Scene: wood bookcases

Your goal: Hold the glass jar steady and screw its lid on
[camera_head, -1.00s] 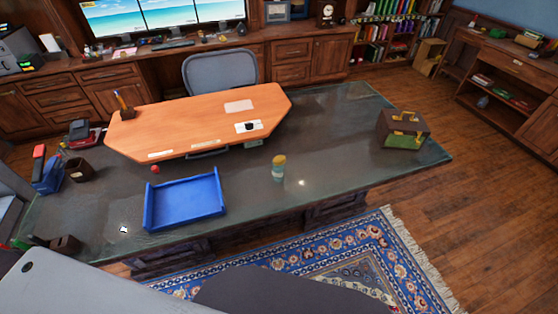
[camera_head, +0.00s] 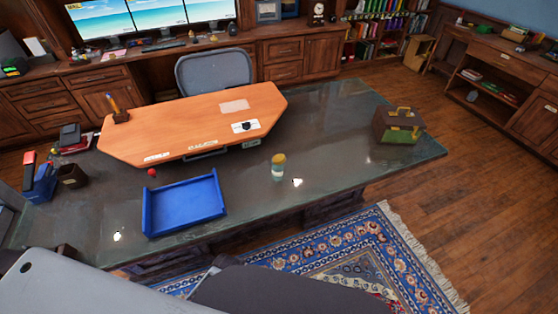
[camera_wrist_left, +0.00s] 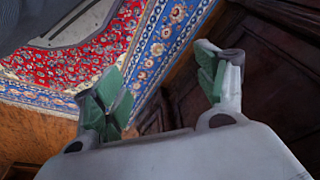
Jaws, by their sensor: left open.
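The glass jar (camera_head: 278,173) stands upright near the front edge of the dark desk, right of the blue tray. It is small and pale, with a yellow lid (camera_head: 279,158) at its top. I cannot tell whether the lid is seated or loose. My left gripper (camera_wrist_left: 160,88) shows in the left wrist view, open and empty, its green-padded fingers wide apart. The rug and dark wood are behind it, and no jar is in that view. In the head view only parts of my own body show along the bottom, and neither gripper can be seen.
A blue tray (camera_head: 184,204) lies left of the jar. A wooden board (camera_head: 195,122) lies behind it, and a brown-green box (camera_head: 398,126) stands at the desk's right end. Cups and holders (camera_head: 72,177) crowd the left end. The dark desk (camera_head: 330,150) is clear around the jar.

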